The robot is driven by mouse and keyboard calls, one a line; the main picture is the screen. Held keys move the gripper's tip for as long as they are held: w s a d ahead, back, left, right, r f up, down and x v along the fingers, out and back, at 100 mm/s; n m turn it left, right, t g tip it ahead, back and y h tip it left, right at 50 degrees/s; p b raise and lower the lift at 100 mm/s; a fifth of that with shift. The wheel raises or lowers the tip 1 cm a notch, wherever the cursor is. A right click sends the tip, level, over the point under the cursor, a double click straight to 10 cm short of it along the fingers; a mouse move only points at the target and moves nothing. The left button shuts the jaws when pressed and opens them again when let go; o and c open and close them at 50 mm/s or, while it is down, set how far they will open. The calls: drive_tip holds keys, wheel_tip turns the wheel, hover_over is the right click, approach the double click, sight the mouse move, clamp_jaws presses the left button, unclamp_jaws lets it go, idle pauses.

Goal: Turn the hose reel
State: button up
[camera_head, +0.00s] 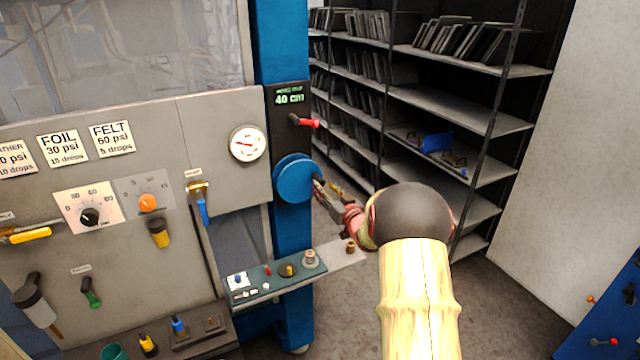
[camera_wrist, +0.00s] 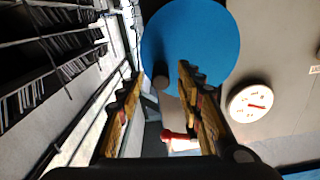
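A blue disc (camera_head: 294,178), which looks like the hose reel, is mounted on the blue post in the head view. It fills the top middle of the wrist view (camera_wrist: 190,38). A short grey peg (camera_wrist: 161,77) stands out from its face near the rim. My gripper (camera_head: 322,188) is close in front of the disc's right side. In the wrist view my gripper (camera_wrist: 160,74) is open, with the peg between its two fingertips and gaps visible on both sides. Whether the peg lies deep between the fingers is hard to tell.
A red-handled lever (camera_head: 304,121) sits above the disc, under a display (camera_head: 290,97) reading 40 cm. A round gauge (camera_head: 248,144) is to the left. A small ledge (camera_head: 330,256) with parts is below. Shelves (camera_head: 455,108) stand behind on the right.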

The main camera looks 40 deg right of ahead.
sight(322, 185)
drive_tip(key=shift+x, duration=1.7)
drive_tip(key=shift+c, duration=0.6)
drive_tip(key=c, duration=0.7)
clamp_jaws()
